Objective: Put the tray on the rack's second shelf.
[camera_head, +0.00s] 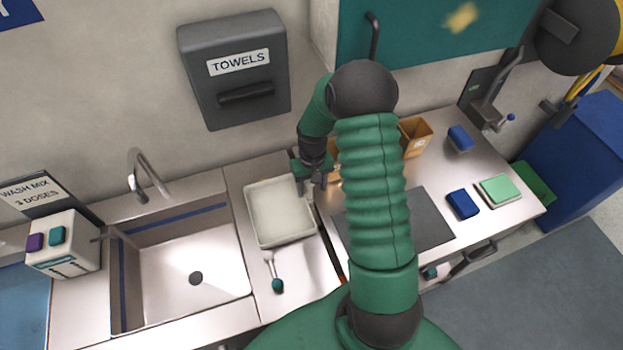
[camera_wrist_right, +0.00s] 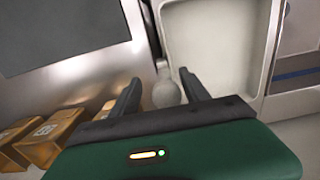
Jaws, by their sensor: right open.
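The tray (camera_head: 280,212) is a shallow, cream-white rectangular tray, empty, lying on the steel counter just right of the sink. In the right wrist view its near part (camera_wrist_right: 215,40) fills the upper right. My right gripper (camera_head: 312,176) is at the tray's right edge, near the back corner. In the wrist view its two dark fingers (camera_wrist_right: 160,82) are apart, with one fingertip close to the tray's rim. A pale round object (camera_wrist_right: 165,92) shows between the fingers; I cannot tell what it is. My left gripper is not in view. I see no rack shelf.
A sink (camera_head: 195,270) lies left of the tray. A brush-like utensil (camera_head: 273,272) lies in front of it. A dark mat (camera_head: 425,225), orange-brown bins (camera_head: 415,137), a blue block (camera_head: 462,204) and a green-topped block (camera_head: 497,190) are to the right. A towel dispenser (camera_head: 235,70) hangs above.

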